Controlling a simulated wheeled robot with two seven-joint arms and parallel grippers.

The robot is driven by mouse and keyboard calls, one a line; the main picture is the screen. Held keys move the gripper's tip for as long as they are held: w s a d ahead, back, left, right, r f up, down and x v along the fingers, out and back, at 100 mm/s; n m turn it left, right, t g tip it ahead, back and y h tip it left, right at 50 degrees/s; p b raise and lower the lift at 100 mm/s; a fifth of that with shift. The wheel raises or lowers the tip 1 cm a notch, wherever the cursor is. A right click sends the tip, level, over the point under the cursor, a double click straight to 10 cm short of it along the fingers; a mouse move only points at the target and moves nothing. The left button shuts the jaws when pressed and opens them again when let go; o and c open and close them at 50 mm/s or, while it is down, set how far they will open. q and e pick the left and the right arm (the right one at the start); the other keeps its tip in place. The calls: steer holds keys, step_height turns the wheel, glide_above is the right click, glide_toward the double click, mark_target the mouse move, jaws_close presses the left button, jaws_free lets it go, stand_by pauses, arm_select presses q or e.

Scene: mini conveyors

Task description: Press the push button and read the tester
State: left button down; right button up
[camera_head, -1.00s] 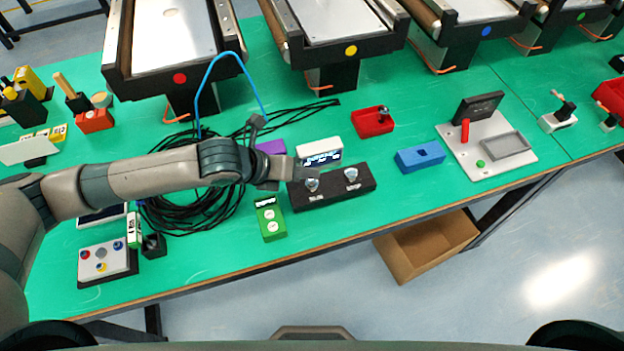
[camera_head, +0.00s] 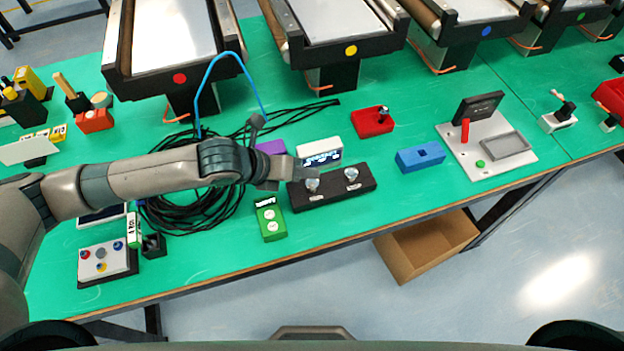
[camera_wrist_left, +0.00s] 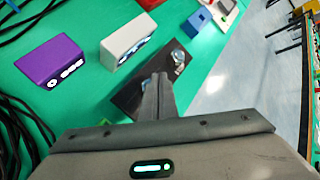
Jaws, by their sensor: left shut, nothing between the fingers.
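A black panel (camera_head: 335,195) lies on the green table with two silver knob-like buttons, a left one (camera_head: 312,185) and a right one (camera_head: 351,174). Behind it stands a white box (camera_head: 306,151) with a lit display, which looks like the tester; its text is too small to read. My left gripper (camera_head: 296,174) is shut and empty over the panel's left end, close beside the left button. In the left wrist view the closed fingers (camera_wrist_left: 159,88) reach over the panel, and one silver button (camera_wrist_left: 179,57) shows past them. Contact cannot be told. My right gripper is not in view.
A purple box (camera_wrist_left: 50,62) stands left of the white box. A green box (camera_head: 271,222) with round dials stands front left of the panel. A blue block (camera_head: 418,157) and red box (camera_head: 372,122) are to the right. Black cables (camera_head: 190,215) lie under my left arm.

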arm_select(q)
steer(key=shift+f, duration=0.15)
steer(key=shift+f, duration=0.25)
steer(key=shift+f, duration=0.4)
stand_by(1.0)
stand_by(0.4)
steer(key=shift+r+p, duration=0.6)
steer(key=shift+r, duration=0.2)
steer(key=shift+r, duration=0.1)
